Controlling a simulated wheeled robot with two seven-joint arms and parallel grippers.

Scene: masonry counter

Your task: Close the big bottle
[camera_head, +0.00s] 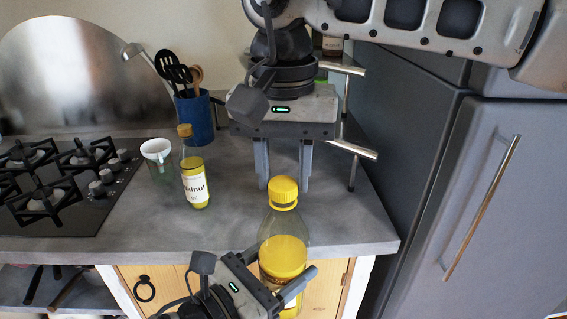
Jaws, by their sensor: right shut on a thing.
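The big bottle (283,256) is clear, with yellow liquid and a label, and stands about upright in front of the counter's front edge. Its yellow cap (284,190) sits at the top of the neck; I cannot tell how tightly. My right gripper (284,188) points down from above, its two fingers closed on either side of the cap. My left gripper (279,273) comes from the lower left with its fingers around the bottle's body. The bottle's base is partly hidden by the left gripper and the frame edge.
A smaller walnut oil bottle (195,181) with an orange cap stands on the grey counter (130,212). Behind it are a white cup (157,152) and a blue utensil holder (195,118). A gas hob (60,185) lies left, a grey fridge (480,190) stands right.

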